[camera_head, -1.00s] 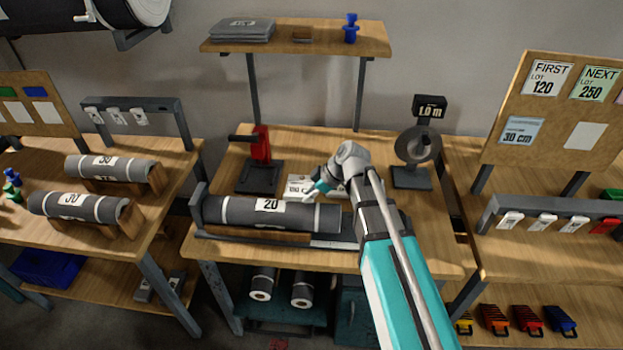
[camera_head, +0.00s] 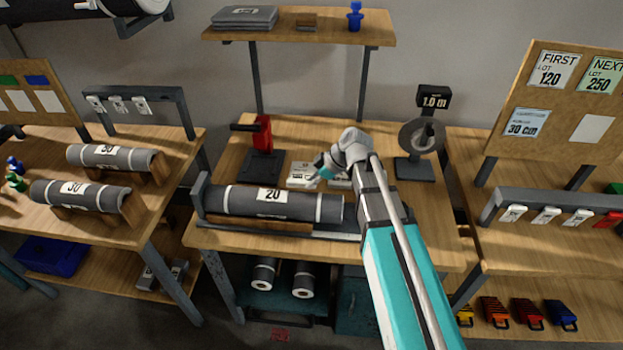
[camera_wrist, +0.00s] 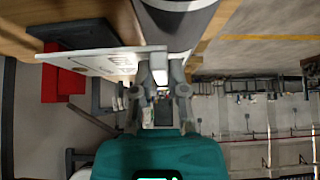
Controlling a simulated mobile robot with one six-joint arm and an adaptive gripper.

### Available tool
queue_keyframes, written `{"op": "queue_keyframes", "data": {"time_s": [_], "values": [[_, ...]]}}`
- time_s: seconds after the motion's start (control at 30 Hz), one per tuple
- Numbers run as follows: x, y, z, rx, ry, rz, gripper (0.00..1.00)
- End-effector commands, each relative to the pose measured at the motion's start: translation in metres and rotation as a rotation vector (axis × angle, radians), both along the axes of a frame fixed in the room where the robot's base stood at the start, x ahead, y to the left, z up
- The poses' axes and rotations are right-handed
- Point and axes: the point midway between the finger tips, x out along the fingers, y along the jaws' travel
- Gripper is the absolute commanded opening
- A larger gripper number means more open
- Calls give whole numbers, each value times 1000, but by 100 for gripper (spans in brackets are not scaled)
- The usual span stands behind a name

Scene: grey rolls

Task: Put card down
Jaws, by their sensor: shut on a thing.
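My gripper (camera_head: 316,179) is above the middle bench, just behind the grey roll marked 20 (camera_head: 240,200). In the wrist view my gripper (camera_wrist: 161,77) is shut on a white card (camera_wrist: 95,60). The card sticks out to the left of the fingers, seen nearly edge-on, with faint print on its face. In the head view a white printed piece (camera_head: 300,172) shows beside the gripper; I cannot tell whether it is the held card or another lying on the bench. The grey roll also shows close above the fingers in the wrist view (camera_wrist: 178,25).
A red press (camera_head: 262,136) stands behind the roll at left. A board with cards (camera_head: 561,105) rises on the right bench. Bare wood lies at the front right (camera_head: 432,235).

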Motion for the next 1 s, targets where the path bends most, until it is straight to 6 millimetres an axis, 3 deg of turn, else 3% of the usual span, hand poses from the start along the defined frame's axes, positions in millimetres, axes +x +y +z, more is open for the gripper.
{"op": "queue_keyframes", "data": {"time_s": [0.53, 1.0], "values": [[91, 4, -43, 0, 1, -1, 0], [122, 4, -85, 0, 0, -1, 0]]}}
